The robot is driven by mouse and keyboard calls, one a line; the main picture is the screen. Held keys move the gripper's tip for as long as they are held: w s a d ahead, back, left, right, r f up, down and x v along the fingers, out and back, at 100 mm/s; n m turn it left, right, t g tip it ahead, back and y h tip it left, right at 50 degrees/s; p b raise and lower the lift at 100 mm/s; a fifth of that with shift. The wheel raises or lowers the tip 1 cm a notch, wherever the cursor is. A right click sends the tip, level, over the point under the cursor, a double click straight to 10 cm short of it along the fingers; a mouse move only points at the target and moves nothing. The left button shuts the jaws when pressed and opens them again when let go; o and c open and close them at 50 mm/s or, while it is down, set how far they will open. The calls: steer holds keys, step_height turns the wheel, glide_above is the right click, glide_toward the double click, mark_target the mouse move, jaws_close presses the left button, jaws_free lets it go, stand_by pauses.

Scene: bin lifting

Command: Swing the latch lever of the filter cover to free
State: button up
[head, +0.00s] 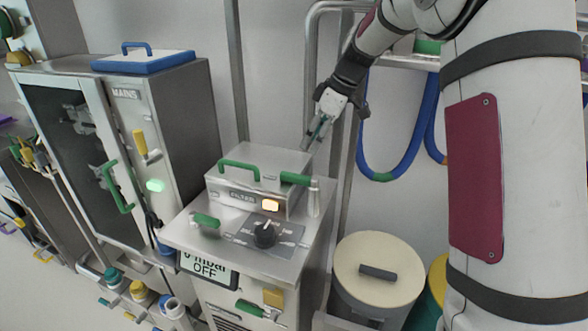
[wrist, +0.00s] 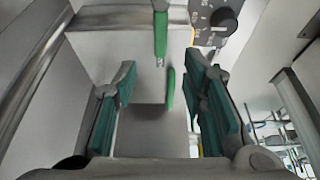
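The filter cover (head: 262,160) is a grey box lid labelled FILTER on top of the machine, with a green bar handle (head: 240,168). The latch lever (head: 295,179) has a green grip and lies across the cover's right front corner, beside a short grey post (head: 314,198). In the wrist view the green lever (wrist: 160,32) appears at top centre, beyond the fingertips. My gripper (head: 318,135) is above and behind the cover's right back corner, apart from the lever. Its green-padded fingers (wrist: 165,100) stand wide apart and hold nothing.
A metal rail (head: 308,85) stands behind my gripper. A cream-lidded bin (head: 378,262) is at right, and a MAINS cabinet (head: 130,140) at left.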

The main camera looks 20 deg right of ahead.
mark_target(295, 175)
steer(key=x, duration=1.2)
steer(key=shift+f+p, duration=0.25)
steer(key=shift+p, duration=0.1)
jaws_close()
